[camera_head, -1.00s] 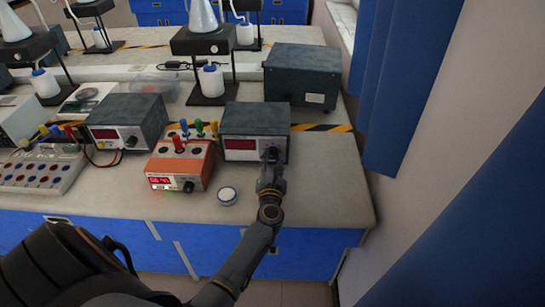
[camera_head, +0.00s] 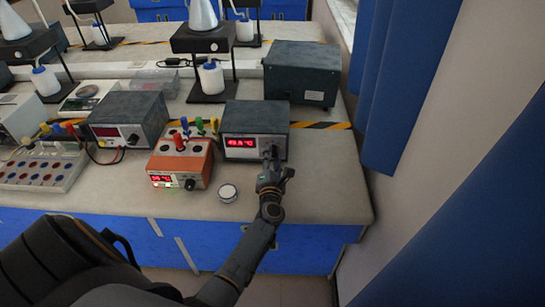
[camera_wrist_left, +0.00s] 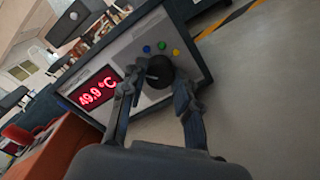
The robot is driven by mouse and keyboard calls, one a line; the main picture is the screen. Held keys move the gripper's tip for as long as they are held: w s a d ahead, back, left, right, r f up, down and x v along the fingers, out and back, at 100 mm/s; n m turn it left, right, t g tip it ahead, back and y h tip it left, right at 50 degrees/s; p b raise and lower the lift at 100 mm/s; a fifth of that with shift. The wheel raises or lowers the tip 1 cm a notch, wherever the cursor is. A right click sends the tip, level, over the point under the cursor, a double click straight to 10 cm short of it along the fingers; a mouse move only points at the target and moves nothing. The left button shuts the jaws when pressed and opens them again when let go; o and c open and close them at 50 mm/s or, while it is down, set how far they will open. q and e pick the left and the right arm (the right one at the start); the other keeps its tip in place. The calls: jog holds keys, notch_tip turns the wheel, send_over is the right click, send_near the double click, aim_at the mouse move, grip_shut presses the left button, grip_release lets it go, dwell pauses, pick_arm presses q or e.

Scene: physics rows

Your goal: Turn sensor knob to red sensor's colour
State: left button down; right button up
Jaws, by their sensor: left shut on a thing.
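The sensor box (camera_head: 254,119) is dark grey with a pale front panel and a red lit display (camera_wrist_left: 97,89) that reads about 49.9 °C in the left wrist view. Its black knob (camera_wrist_left: 160,70) has blue, green and yellow dots beside it; no red dot shows, and part of the panel is hidden by a finger. My left gripper (camera_wrist_left: 157,90) is shut on the knob, one finger on each side; it also shows at the box front in the head view (camera_head: 270,158). A red-handled sensor (camera_head: 178,141) stands in the orange unit (camera_head: 181,164). My right gripper is not in view.
Blue, green and yellow handles (camera_head: 199,125) also stand in the orange unit. Another grey box (camera_head: 125,118) stands left, a larger one (camera_head: 301,74) behind. The bench (camera_head: 325,180) is clear at right.

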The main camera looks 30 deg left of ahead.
pick_arm(q)
jog(key=c, duration=1)
grip_release()
jog(key=v, duration=1.1)
jog(key=shift+s+d, duration=0.1)
jog(key=shift+s, duration=0.2)
jog(key=shift+s+d, duration=0.15)
